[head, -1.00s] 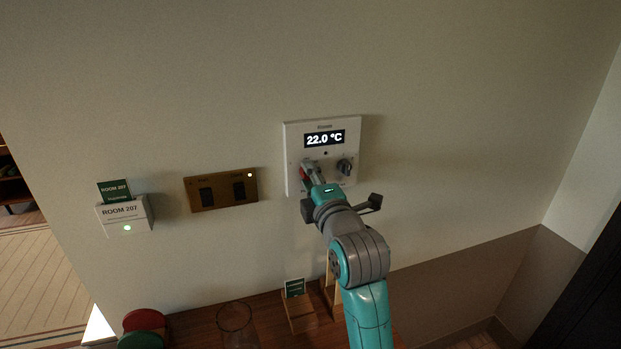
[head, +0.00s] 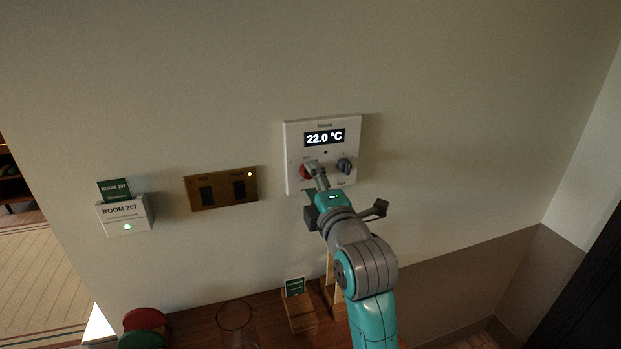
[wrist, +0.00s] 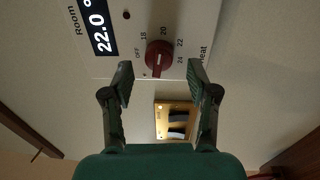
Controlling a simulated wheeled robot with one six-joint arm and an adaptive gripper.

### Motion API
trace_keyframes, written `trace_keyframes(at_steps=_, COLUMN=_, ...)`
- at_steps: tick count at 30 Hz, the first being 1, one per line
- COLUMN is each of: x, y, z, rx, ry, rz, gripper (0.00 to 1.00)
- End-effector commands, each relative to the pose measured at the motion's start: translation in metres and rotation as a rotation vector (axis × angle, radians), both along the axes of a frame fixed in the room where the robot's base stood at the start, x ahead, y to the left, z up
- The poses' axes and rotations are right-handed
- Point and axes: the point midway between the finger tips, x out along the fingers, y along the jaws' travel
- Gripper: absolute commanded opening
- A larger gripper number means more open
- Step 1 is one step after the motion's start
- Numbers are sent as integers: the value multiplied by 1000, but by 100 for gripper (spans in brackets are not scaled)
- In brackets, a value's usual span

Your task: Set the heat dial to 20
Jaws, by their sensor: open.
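The heat dial is a red round knob (wrist: 159,57) on a white wall panel (wrist: 188,20), with OFF, 18, 20, 22 and 24 printed around it. The wrist view is turned sideways; I cannot clearly read which mark the dial points at. The display (head: 324,138) reads 22.0 °C. In the head view the red dial (head: 305,171) is partly hidden by my gripper (head: 314,168). In the wrist view my gripper (wrist: 159,80) is open and empty, its fingers apart, with the dial beyond the tips and roughly between them. No contact shows.
A dark second knob (head: 344,165) sits right of the red dial. A brass switch plate (head: 221,189) and a ROOM 207 card holder (head: 126,215) are on the wall to the left. Below, a wooden counter holds a glass (head: 235,318) and a small wooden stand (head: 301,318).

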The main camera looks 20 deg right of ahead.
Motion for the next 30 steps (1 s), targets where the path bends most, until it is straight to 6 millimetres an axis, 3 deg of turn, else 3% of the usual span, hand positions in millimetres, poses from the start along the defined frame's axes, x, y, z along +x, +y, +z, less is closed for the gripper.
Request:
trace_keyframes(at_steps=9, x=-64, y=-1, z=-4, rx=0, ry=0, rz=0, gripper=59)
trace_keyframes(at_steps=15, x=-90, y=-1, z=-6, rx=0, ry=1, rz=0, gripper=59)
trace_keyframes(at_steps=30, x=-99, y=-1, z=-6, rx=0, ry=1, rz=0, gripper=59)
